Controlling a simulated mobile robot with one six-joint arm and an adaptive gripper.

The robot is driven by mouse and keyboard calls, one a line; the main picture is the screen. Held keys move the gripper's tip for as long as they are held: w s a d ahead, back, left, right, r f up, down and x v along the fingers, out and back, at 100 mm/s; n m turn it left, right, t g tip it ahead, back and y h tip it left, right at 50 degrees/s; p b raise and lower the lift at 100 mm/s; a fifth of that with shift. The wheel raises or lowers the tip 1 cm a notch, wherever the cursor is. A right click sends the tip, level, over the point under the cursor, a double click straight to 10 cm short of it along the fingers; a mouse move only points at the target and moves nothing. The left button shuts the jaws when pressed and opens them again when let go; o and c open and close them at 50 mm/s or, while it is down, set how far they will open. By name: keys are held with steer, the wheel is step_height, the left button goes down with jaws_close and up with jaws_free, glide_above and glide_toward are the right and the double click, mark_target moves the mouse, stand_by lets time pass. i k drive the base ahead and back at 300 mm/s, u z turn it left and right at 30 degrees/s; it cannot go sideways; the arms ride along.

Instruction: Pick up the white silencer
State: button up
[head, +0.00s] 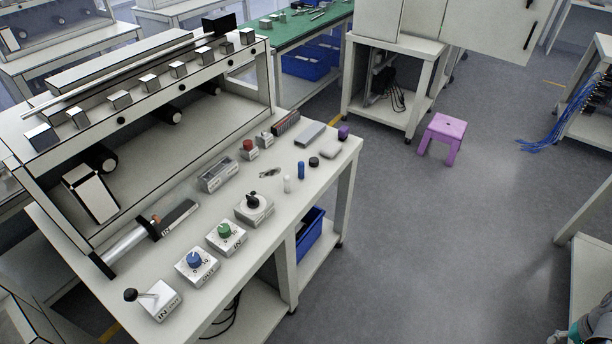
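A small white cylinder (287,184), which looks like the white silencer, stands upright on the white workbench (262,258) near its right edge. A blue cylinder (301,170) stands just behind it, apart from it. A part of my arm shows at the bottom right corner, far from the bench. My gripper's fingers are not in view, so I cannot see whether it is open or shut.
Near the white cylinder are a black round piece (313,162), a black-knobbed switch box (253,206) and a small metal part (268,173). Several control boxes line the bench's front. A purple stool (445,127) stands on open grey floor right of the bench.

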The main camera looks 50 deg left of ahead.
mark_target(286, 178)
steer(key=i, duration=1.35)
steer(key=u, duration=1.9)
